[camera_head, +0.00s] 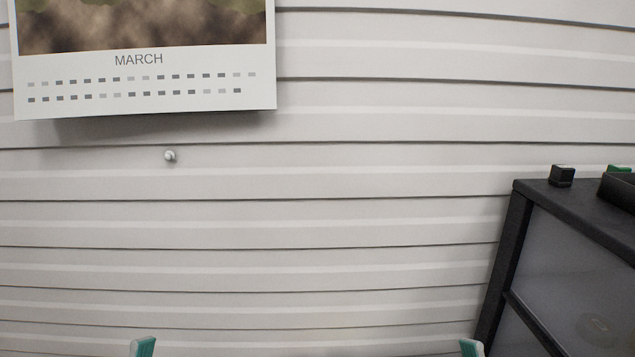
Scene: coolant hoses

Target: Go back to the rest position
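Two small teal pieces with pale edges poke up at the bottom edge, one at the left (143,347) and one at the right (471,348). They stand upright and almost mirror each other, wide apart. They look like the tips of my two arms or grippers, but almost all of them is cut off below the picture. No finger opening shows, and no held thing shows. No coolant hose is in view.
A pale slatted wall (330,190) fills the view. A March calendar (140,70) hangs at the upper left, with a small round knob (170,156) below it. A black-framed cabinet (515,215) with greyish panels stands at the right, small dark things (562,175) on its top.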

